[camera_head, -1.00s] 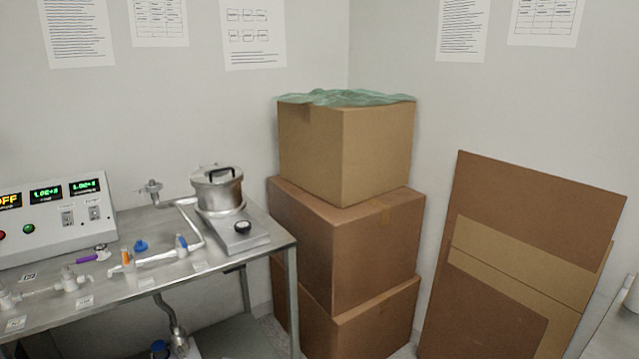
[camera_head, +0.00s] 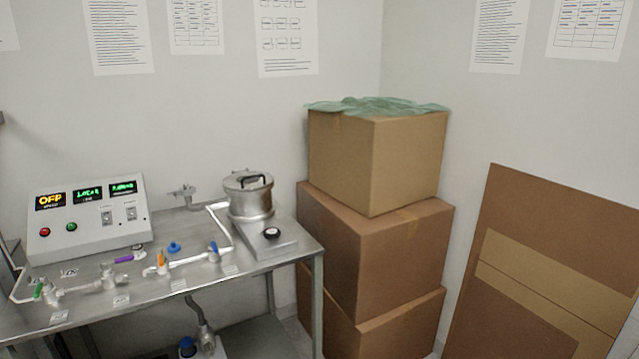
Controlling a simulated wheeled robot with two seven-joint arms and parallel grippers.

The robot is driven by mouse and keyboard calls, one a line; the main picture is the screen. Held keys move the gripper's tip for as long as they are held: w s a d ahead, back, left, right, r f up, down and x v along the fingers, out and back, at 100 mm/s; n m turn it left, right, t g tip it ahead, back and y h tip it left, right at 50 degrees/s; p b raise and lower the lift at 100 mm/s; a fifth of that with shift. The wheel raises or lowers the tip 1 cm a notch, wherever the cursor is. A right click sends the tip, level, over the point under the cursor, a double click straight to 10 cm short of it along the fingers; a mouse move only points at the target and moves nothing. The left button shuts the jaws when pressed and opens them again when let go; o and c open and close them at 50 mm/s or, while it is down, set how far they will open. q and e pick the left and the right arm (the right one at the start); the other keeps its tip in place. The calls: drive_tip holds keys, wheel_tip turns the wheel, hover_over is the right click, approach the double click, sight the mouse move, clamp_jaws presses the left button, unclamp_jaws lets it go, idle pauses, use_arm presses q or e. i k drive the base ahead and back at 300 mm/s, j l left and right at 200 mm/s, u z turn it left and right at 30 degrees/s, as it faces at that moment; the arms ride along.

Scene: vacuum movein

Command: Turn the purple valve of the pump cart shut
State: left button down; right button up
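The pump cart (camera_head: 215,275) is a metal table at the left, with white pipes and several coloured valve handles along its front. The purple valve handle (camera_head: 124,259) lies roughly sideways in the picture, close to a white valve body (camera_head: 110,277). An orange handle (camera_head: 161,259) stands upright to its right, a blue handle (camera_head: 213,248) is further right, and a green handle (camera_head: 39,290) is at the far left. Neither of my grippers is in view.
A control box (camera_head: 88,218) with an "OFF" display stands at the cart's back left. A metal pot (camera_head: 249,199) stands at the back right. Stacked cardboard boxes (camera_head: 375,250) are right of the cart, with flat cardboard (camera_head: 550,270) leaning on the wall.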

sight(104, 266)
drive_tip(key=u, duration=1.3)
